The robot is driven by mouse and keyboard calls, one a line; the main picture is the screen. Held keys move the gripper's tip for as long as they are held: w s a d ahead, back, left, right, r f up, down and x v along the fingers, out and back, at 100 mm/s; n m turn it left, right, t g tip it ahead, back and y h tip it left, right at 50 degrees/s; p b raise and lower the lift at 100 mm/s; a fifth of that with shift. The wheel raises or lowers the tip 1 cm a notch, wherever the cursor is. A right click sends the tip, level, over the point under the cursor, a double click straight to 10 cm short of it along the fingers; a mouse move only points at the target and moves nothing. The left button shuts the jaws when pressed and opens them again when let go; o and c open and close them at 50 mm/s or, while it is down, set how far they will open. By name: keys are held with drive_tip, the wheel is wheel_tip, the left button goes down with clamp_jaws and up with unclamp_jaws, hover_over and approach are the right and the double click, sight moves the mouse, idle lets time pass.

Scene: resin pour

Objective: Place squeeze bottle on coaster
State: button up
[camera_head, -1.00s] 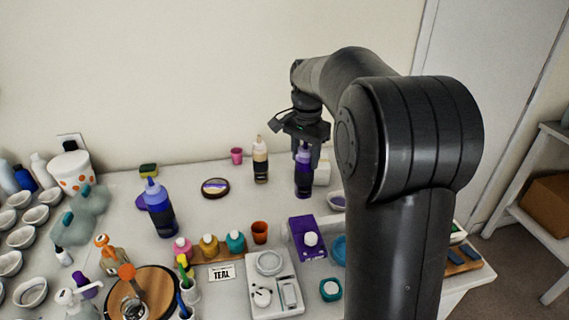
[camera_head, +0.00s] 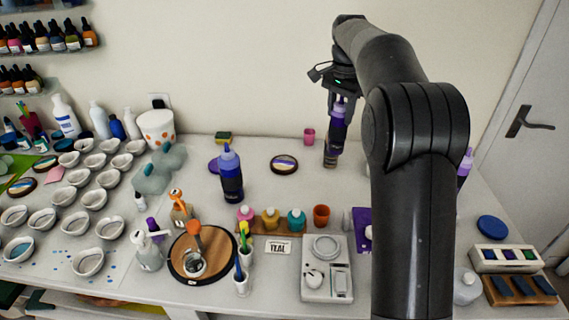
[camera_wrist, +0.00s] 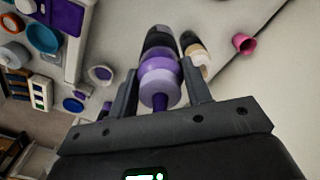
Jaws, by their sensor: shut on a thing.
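My gripper (camera_head: 340,98) is shut on a purple squeeze bottle (camera_head: 338,122) and holds it roughly upright, up off the table. In the wrist view the held bottle (camera_wrist: 160,78) sits between the two fingers, nozzle towards the camera. A dark-rimmed round coaster (camera_head: 284,164) with a striped face lies flat on the table, left of the held bottle and apart from it. Its face looks bare.
A black and cream bottle (camera_head: 330,156) stands behind the held bottle, partly covered by it. A pink cup (camera_head: 309,136) stands near the wall. A blue-purple bottle (camera_head: 231,178) and a purple disc (camera_head: 214,166) are left of the coaster. Small paint bottles (camera_head: 270,219) stand in front.

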drive_tip(key=w+a+f, duration=0.4)
drive_tip(key=a+f, duration=0.7)
drive_tip(key=a, duration=0.1)
drive_tip(key=shift+a, duration=0.35)
drive_tip(key=shift+w+f, duration=0.1)
drive_tip(key=o, duration=1.4)
